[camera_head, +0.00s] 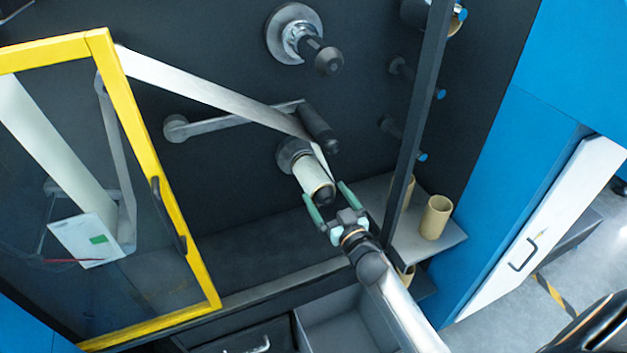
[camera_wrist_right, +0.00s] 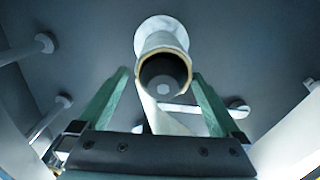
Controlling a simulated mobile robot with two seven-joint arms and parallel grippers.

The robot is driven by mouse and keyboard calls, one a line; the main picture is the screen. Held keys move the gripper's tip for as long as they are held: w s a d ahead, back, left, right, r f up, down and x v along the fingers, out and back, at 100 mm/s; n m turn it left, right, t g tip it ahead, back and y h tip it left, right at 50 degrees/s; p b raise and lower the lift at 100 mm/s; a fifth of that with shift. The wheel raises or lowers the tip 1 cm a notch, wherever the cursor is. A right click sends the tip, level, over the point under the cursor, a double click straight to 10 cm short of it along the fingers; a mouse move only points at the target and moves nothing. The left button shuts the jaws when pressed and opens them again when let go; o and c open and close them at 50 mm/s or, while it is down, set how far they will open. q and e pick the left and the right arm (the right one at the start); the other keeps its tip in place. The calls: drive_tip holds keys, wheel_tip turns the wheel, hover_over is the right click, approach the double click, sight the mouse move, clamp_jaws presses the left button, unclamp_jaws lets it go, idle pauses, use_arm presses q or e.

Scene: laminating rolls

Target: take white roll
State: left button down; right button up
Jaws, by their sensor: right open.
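The white roll (camera_head: 313,178) sits on a spindle low on the dark machine panel, its tan core end facing me. A white web runs from it up to the left. My right gripper (camera_head: 327,205) is open, with its two green fingers around the near end of the roll, one on each side. In the right wrist view the roll (camera_wrist_right: 163,62) stands between and beyond the open fingertips (camera_wrist_right: 162,82). My left gripper is not in view.
A yellow-framed door (camera_head: 150,170) stands at the left. A dark post (camera_head: 416,120) rises right of the roll. Tan cores (camera_head: 435,217) stand on a grey shelf (camera_head: 447,238). An empty spindle (camera_head: 318,52) is above, and a grey open drawer (camera_head: 345,322) is below.

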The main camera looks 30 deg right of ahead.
sight(316, 181)
drive_tip(key=shift+w+r, duration=0.2)
drive_tip(key=shift+w, duration=2.55)
drive_tip(key=shift+c, duration=0.4)
drive_tip(key=c, duration=1.2)
